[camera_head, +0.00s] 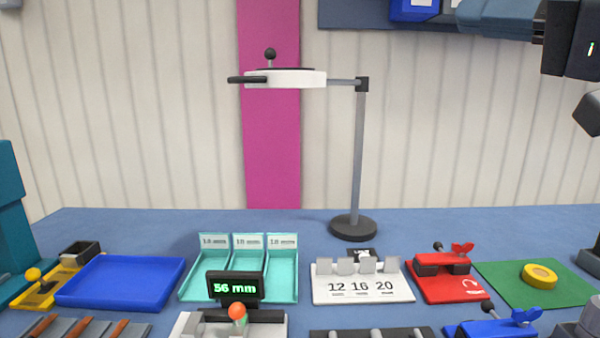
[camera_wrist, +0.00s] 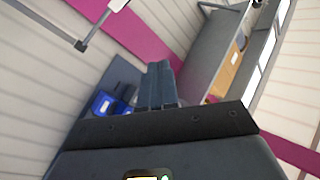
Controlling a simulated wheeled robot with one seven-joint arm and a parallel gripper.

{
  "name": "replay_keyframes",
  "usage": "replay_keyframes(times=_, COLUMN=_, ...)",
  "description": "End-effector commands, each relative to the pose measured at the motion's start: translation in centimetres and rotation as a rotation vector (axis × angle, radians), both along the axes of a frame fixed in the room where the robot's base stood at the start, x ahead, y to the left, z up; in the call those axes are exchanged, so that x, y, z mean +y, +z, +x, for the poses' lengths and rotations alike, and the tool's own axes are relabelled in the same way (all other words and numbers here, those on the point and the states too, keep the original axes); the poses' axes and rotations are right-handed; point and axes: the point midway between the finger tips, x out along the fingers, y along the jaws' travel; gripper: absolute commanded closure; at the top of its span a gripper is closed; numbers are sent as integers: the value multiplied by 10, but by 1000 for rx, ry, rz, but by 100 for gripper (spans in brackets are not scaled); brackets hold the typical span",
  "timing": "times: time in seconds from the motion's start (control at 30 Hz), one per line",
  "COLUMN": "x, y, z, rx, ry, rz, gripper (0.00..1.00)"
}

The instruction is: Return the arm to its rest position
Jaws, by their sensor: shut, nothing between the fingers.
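My gripper (camera_wrist: 160,68) shows in the wrist view with its two blue-grey fingers side by side and closed, nothing between them. Its dark body fills the bottom of that view. In the head view, dark parts of my arm (camera_head: 572,40) stand at the top right edge, high above the table. The blue-grey shape beside them, near the shelf, looks like my gripper's fingers. The gripper is in the air, clear of the things on the table.
A ring-headed lamp stand (camera_head: 359,150) rises at the back of the blue table. Below are a blue tray (camera_head: 120,283), teal bins (camera_head: 283,290), a 56 mm display (camera_head: 235,288), a red clamp (camera_head: 445,280) and a green mat (camera_head: 505,282). A shelf (camera_head: 370,18) with blue boxes hangs at upper right.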

Motion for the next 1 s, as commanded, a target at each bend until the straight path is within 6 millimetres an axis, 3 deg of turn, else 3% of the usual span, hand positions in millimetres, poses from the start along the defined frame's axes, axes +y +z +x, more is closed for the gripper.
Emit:
replay_keyframes(times=0.37, x=-4, y=-38, z=12, rx=22, ry=-44, rz=65, gripper=100)
replay_keyframes(times=0.57, x=-9, y=-75, z=20, rx=42, ry=-97, rz=114, gripper=100)
replay_keyframes(times=0.77, x=-16, y=-140, z=23, rx=80, ry=-191, rz=171, gripper=100)
replay_keyframes(times=1.0, x=-24, y=-233, z=6, rx=133, ry=-342, rz=190, gripper=100)
